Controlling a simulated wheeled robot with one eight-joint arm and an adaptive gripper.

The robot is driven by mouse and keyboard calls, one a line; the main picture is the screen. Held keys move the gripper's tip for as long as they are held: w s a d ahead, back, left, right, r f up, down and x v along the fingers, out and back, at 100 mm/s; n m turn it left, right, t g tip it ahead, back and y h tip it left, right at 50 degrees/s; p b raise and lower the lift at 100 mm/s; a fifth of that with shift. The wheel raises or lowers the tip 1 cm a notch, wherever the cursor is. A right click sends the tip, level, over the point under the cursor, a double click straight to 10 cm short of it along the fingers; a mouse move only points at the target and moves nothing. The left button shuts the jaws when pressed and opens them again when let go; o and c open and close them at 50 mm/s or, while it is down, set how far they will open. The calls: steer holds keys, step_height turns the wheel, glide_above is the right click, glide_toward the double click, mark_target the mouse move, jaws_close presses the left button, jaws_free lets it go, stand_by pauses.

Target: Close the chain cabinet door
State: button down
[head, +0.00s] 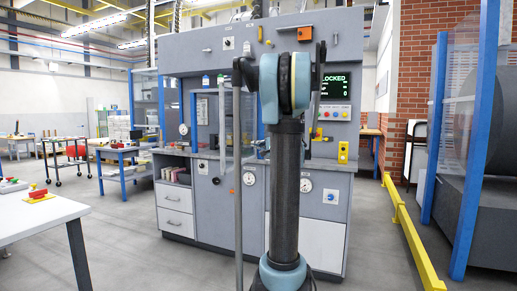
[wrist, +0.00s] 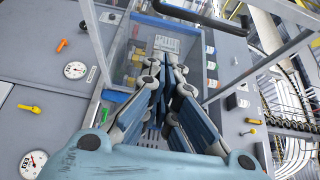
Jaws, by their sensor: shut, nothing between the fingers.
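In the wrist view my gripper (wrist: 165,68) is shut and empty. Its dark, blue-grey fingers point toward an open recess in the grey machine front. Inside the recess are yellow fittings (wrist: 133,65) and a pale labelled plate (wrist: 166,43). A clear panel in a grey frame (wrist: 100,40) stands at the recess's left side; it looks like a door standing open, but I cannot tell for certain that it is the chain cabinet door. No contact between fingers and panel shows. In the head view my arm hides the gripper and part of the machine (head: 205,45).
A grey bar (wrist: 262,64) crosses the wrist view's upper right. Gauges (wrist: 75,70) and yellow knobs (wrist: 28,108) sit on the machine front. In the head view, a white table (head: 40,215) stands left, and a yellow rail (head: 411,235) runs right. Grey floor (head: 130,240) is clear between table and machine.

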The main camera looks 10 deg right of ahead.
steer(key=w+a, duration=0.6)
steer(key=w, duration=0.1)
steer(key=shift+a, duration=0.2)
